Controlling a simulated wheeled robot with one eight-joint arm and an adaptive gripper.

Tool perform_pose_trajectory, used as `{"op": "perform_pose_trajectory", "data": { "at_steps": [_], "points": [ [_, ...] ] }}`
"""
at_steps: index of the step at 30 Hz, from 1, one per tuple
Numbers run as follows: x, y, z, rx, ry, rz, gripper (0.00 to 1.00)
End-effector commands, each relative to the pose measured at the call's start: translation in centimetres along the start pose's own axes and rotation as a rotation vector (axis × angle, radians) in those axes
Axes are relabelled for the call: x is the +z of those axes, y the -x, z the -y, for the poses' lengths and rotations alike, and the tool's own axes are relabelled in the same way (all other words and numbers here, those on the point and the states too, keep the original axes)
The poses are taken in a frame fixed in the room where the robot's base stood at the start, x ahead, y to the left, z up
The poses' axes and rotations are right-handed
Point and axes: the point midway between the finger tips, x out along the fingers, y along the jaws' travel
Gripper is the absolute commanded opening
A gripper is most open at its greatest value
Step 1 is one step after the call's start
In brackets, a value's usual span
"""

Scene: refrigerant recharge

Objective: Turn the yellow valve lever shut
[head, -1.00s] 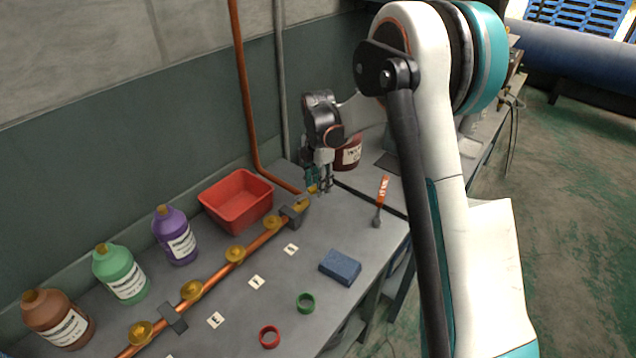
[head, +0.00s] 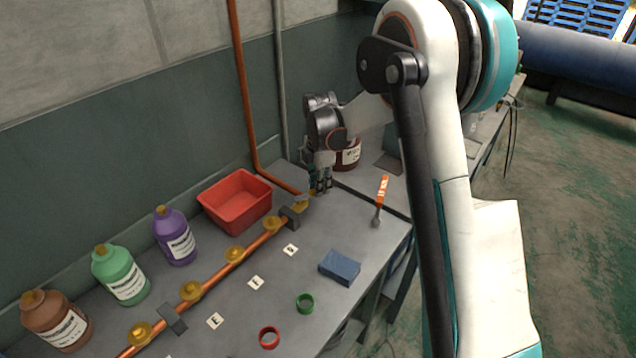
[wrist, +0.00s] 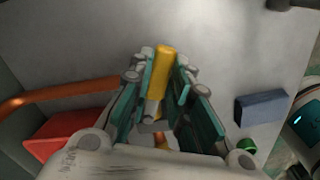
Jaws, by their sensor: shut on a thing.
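The yellow valve lever (wrist: 164,66) stands between my gripper's (wrist: 165,78) two fingers in the wrist view, its yellow end showing past the fingertips. In the head view my gripper (head: 323,188) points down at the far end of the copper pipe (head: 224,268). The fingers are shut on the lever. In the head view the fingers hide most of the lever, and I cannot tell its exact angle to the pipe.
A red bin (head: 236,215) stands left of the gripper, behind the pipe. An orange-handled tool (head: 381,200) and a blue sponge (head: 340,267) lie to the right. Several bottles line the wall.

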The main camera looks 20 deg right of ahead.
Motion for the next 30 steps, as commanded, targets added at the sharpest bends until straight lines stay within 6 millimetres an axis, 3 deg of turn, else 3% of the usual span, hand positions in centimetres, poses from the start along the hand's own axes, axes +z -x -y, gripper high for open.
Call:
{"op": "perform_pose_trajectory", "data": {
  "at_steps": [14, 30],
  "points": [
    [-0.7, 0.0, 3.0, 0.001, -0.441, 0.000, 0.00],
    [-2.9, 0.0, 5.6, 0.001, -0.928, -0.001, 0.00]
  ]
}}
